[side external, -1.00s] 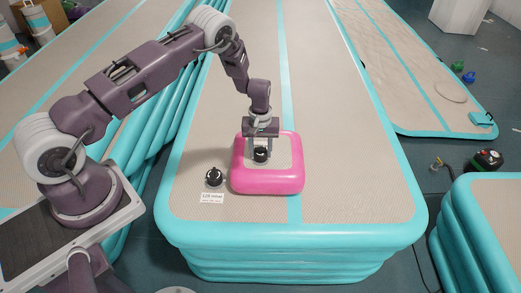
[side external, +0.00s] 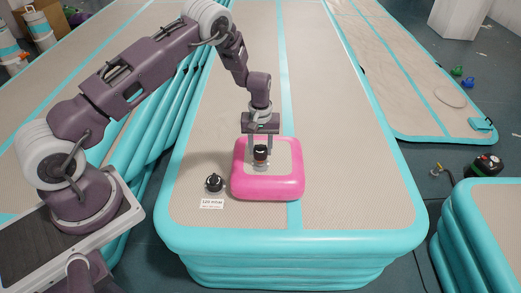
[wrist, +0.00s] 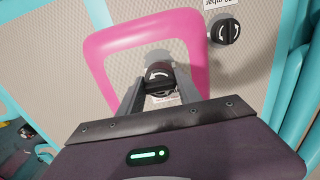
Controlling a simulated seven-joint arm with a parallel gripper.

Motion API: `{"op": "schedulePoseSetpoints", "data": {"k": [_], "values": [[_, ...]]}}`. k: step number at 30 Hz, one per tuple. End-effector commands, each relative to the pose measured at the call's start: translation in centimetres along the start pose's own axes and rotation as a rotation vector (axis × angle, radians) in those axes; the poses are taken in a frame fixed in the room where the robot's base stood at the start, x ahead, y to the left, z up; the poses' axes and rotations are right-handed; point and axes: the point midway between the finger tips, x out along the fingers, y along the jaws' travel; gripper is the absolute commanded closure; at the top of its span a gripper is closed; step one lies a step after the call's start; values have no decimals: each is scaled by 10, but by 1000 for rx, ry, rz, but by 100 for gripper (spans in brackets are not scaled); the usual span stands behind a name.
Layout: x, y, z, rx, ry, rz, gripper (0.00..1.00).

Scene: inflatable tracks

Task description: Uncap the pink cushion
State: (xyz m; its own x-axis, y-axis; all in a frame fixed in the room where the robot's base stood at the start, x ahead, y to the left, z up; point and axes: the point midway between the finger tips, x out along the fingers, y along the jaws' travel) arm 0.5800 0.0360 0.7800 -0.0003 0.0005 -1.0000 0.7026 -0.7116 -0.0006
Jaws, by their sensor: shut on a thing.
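The pink cushion (side external: 268,186) lies on the track, a pink rounded frame with a beige textured top; its frame also shows in the wrist view (wrist: 97,58). My gripper (side external: 260,150) is above the cushion's middle, its two fingers pointing down. It is shut on a black cap (side external: 260,152), one finger on each side. In the wrist view the cap (wrist: 158,76) bears a white curved arrow. The cap looks raised a little above the cushion, with a pale round part (side external: 260,165) showing under it. Whether they still touch is unclear.
A second black knob (side external: 214,183) with a curved arrow sits on the track left of the cushion, with a white label (side external: 212,203) in front. The beige track (side external: 350,180) has turquoise edges and is clear to the right and behind.

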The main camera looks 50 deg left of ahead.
Motion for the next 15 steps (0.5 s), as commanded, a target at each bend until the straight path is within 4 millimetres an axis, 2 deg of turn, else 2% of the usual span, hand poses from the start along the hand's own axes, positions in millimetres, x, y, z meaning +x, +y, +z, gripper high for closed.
{"op": "schedulePoseSetpoints", "data": {"k": [6,15], "values": [[-9,0,0,0,0,1,98],[-11,0,0,0,0,0,98]]}}
